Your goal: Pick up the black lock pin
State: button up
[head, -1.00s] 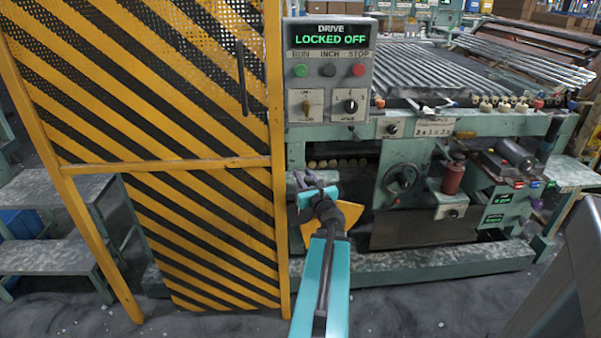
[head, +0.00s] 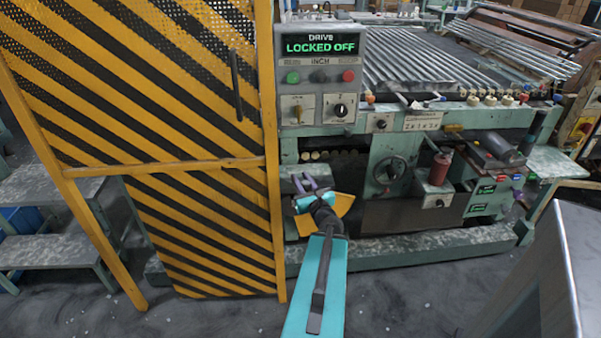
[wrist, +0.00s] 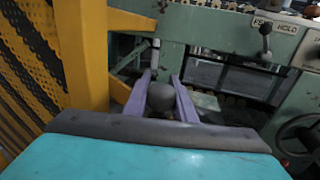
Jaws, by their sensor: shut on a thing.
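My gripper (head: 305,184) has purple fingers and a turquoise body, and it reaches low in front of the green machine, just right of the striped guard. In the wrist view a dark, rounded knob, which appears to be the black lock pin (wrist: 161,97), sits between the two purple fingers. The fingers are shut on it. The rest of the pin is hidden by the fingers and the wrist's edge. In the head view the pin is too small to make out.
A yellow-and-black striped guard (head: 150,110) stands close on the left. The control box (head: 320,75) reads "LOCKED OFF" above my gripper. A handwheel (head: 389,170) and a red cylinder (head: 440,168) are to the right. Grey floor (head: 410,285) in front is clear.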

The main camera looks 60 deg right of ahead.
aim_at(307, 189)
jog(key=shift+p+v, duration=1.55)
jog(key=shift+p, duration=0.45)
jog(key=shift+r, duration=0.2)
jog(key=shift+a, duration=0.1)
